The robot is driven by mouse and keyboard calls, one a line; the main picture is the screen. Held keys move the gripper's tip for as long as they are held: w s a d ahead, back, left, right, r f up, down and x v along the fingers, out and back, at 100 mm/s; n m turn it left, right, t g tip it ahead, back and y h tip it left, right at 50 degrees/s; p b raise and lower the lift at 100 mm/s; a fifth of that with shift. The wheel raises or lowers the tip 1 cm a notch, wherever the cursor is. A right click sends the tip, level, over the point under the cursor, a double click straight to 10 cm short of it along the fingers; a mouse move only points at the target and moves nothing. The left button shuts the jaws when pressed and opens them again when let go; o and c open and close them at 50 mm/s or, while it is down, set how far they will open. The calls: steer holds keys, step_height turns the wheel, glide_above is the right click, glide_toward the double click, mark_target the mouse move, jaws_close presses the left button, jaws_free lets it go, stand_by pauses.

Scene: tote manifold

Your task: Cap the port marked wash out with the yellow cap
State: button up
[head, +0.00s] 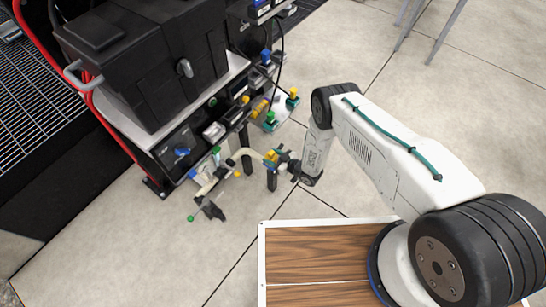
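My gripper (280,161) is at the end of my arm, small in the head view, beside the front of the equipment stand. A small yellow piece with teal (271,157) shows right at its fingertips. I cannot tell whether it is the yellow cap or whether the fingers hold it. A pale pipe manifold (243,153) runs from there to the left, low in front of the stand. It ends near a black fitting (211,208). No wash out marking is readable at this size, so I cannot tell which port it is.
A black case (150,65) sits on the white-topped stand (238,66). Small yellow, blue and teal parts (270,117) crowd the stand's right side. A green ball (190,218) and a yellow ball (237,174) stick out near the manifold. The tiled floor in front is clear.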

steer(key=o, duration=0.4)
steer(key=shift+o, duration=0.2)
steer(key=v, duration=0.8)
